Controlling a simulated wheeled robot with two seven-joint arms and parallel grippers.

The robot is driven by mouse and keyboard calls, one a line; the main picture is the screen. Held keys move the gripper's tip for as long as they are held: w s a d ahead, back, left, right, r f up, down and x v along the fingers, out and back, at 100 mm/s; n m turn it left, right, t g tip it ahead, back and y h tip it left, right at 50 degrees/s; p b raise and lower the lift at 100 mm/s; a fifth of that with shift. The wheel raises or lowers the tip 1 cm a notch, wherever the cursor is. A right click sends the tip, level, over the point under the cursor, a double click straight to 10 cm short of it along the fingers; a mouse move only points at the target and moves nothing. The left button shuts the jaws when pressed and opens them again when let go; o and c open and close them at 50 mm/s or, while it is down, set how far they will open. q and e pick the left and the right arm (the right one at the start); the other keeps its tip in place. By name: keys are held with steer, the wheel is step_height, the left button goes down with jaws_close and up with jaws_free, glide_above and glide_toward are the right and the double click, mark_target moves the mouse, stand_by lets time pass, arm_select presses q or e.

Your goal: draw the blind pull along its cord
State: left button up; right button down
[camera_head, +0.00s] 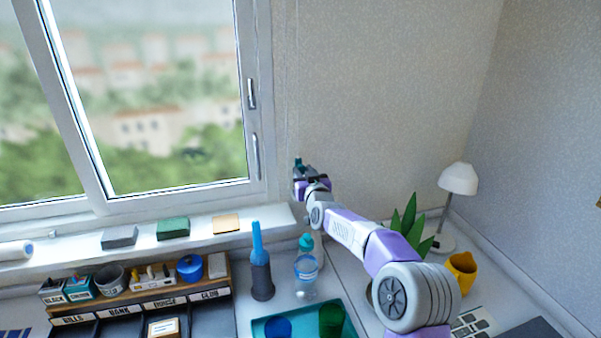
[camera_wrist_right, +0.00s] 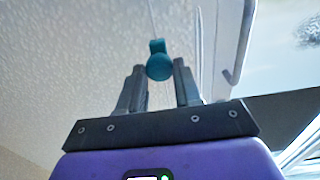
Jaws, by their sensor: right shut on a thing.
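The blind pull (camera_head: 298,161) is a small teal knob on a thin pale cord (camera_head: 296,110) that hangs down the wall just right of the window. My right gripper (camera_head: 299,172) is raised at the wall and shut on the pull. In the right wrist view the teal pull (camera_wrist_right: 159,65) sits at the fingertips of the right gripper (camera_wrist_right: 159,78), with the cord (camera_wrist_right: 154,22) running up from it. The far side of the pull is hidden. My left gripper is not in view.
The window frame (camera_head: 268,100) with its handles is left of the pull. A plant (camera_head: 408,222), white lamp (camera_head: 458,180) and yellow mug (camera_head: 462,268) stand right.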

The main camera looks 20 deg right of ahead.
steer(key=shift+f+b, duration=0.35)
steer(key=shift+f, duration=0.7)
steer(key=c, duration=1.1)
jaws_free()
steer(key=o, duration=0.3)
steer(key=shift+r, duration=0.2)
steer(key=shift+r, duration=0.1)
steer(key=shift+s+a, duration=0.15)
steer(key=shift+s, duration=1.75)
steer(key=shift+s+a, duration=0.1)
steer(key=shift+s, duration=1.8)
